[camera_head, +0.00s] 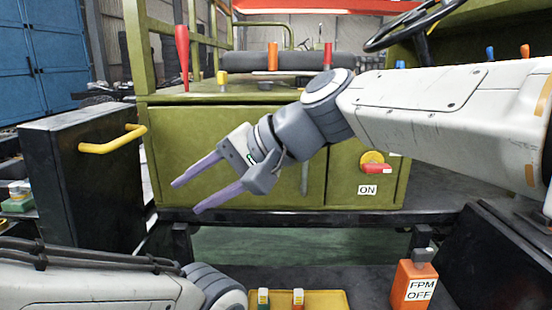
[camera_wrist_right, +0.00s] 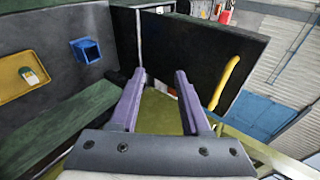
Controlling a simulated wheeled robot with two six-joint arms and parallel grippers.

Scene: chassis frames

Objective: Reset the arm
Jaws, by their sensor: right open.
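My right gripper (camera_head: 183,197) reaches in from the right in the head view. Its two purple fingers are apart, with nothing between them, and point to the lower left in front of the olive green cabinet (camera_head: 250,150). The wrist view also shows the open fingers (camera_wrist_right: 160,80). My left arm (camera_head: 90,285) lies low at the left of the head view; its gripper is out of the picture.
A black door with a yellow handle (camera_head: 115,140) stands open at left. The cabinet bears a red knob (camera_head: 377,167) above an ON label. An orange FPM OFF block (camera_head: 413,287) and a yellow tray (camera_head: 330,300) are low in front.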

